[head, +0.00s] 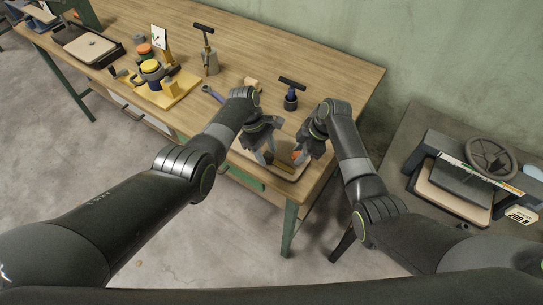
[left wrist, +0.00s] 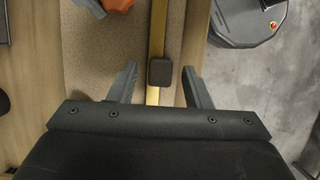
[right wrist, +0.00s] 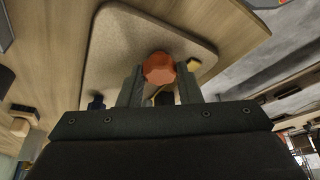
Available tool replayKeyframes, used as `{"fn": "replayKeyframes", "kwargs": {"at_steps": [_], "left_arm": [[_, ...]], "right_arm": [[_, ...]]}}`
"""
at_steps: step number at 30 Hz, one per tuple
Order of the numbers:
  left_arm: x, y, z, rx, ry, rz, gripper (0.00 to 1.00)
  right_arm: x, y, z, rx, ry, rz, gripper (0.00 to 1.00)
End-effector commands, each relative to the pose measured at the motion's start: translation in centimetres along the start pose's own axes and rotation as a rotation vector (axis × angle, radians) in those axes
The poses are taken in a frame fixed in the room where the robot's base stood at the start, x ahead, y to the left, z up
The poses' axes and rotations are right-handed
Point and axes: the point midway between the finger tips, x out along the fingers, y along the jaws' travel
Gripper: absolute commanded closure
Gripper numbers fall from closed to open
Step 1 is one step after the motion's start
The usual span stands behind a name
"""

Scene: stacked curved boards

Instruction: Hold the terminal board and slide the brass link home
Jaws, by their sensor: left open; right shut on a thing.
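The tan, round-cornered board, which looks like the terminal board (head: 285,173), lies at the table's front edge; its speckled surface shows in the right wrist view (right wrist: 120,42). A brass strip, which looks like the link (left wrist: 156,32), runs along it with a dark block (left wrist: 160,72) on it. My left gripper (head: 266,158) is open, its fingers (left wrist: 158,82) on either side of the strip and block, apart from both. My right gripper (head: 299,155) is shut on an orange knob (right wrist: 158,68) at its fingertips. A yellow brass end (right wrist: 194,65) shows beside it. The strip's seating is hidden.
A yellow fixture (head: 165,88) stands to the left. A side bench (head: 408,130) with a handwheel (head: 492,158) is at the right. The table's far right is clear.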

Motion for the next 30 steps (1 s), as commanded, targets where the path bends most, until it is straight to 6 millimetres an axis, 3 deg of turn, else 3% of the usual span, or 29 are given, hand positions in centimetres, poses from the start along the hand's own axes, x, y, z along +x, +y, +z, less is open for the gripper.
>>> {"fn": "replayKeyframes", "kwargs": {"at_steps": [15, 30], "left_arm": [[-5.2, 0.0, -0.1, 0.0, 0.001, 0.003, 0.55], [-6.3, 0.0, 0.0, 0.0, 0.001, 0.001, 0.55]], "right_arm": [[0.2, -0.2, 0.2, 0.003, -0.002, -0.005, 1.0], [0.2, -0.2, 0.2, 0.003, -0.002, -0.005, 1.0]]}}
